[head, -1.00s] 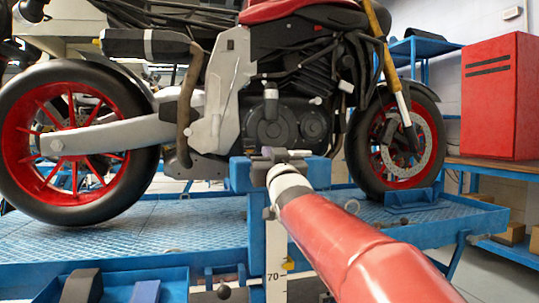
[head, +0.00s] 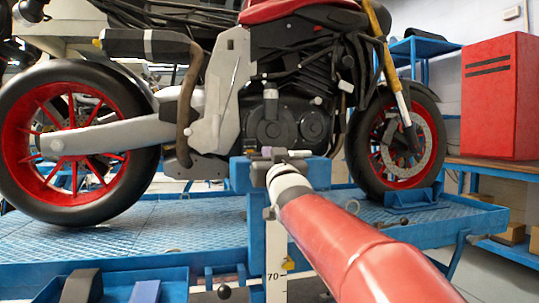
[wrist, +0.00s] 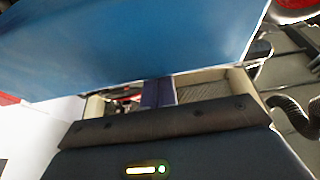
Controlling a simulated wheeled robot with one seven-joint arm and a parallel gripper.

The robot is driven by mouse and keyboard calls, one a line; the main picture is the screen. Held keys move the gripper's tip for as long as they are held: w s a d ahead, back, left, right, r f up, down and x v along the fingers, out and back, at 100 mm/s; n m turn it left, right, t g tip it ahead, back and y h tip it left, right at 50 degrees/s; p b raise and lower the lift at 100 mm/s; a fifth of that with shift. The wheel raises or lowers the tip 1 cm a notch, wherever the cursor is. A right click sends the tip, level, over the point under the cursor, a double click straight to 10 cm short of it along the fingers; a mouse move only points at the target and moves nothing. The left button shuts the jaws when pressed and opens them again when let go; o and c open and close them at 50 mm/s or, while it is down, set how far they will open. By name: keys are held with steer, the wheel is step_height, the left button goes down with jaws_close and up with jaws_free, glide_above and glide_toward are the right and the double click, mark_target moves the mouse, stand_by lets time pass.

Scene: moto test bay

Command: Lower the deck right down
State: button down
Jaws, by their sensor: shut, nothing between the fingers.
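The deck (head: 110,235) is a blue ribbed lift platform, raised, with a motorcycle on it. A white upright scale (head: 275,245) marked 70 stands at its near side, with a yellow pointer (head: 290,263) just above the mark. A dark ball-ended lever (head: 224,292) shows low beside the scale. My gripper (head: 268,153) is in front of a blue block at the deck's near edge; whether it touches is unclear. In the wrist view its fingers (wrist: 158,92) are together and empty, close to a large blue surface. My arm hides part of the deck.
The red-wheeled motorcycle (head: 290,125) stands upright above. A dark ball-ended handle (head: 404,220) is on the deck's right edge. A blue tray (head: 115,288) with loose parts is at lower left. A red cabinet (head: 498,95) stands on a bench at right.

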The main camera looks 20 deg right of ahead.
steer(key=r+p, duration=0.1)
steer(key=r, duration=0.1)
steer(key=r+p, duration=0.1)
steer(key=r, duration=0.1)
steer(key=shift+w+p, duration=0.2)
steer(key=shift+p, duration=0.15)
steer(key=b+v, duration=0.3)
steer(key=v, duration=0.7)
steer(key=shift+s, duration=0.25)
steer(key=shift+a+r, duration=0.1)
steer(key=shift+r, duration=0.05)
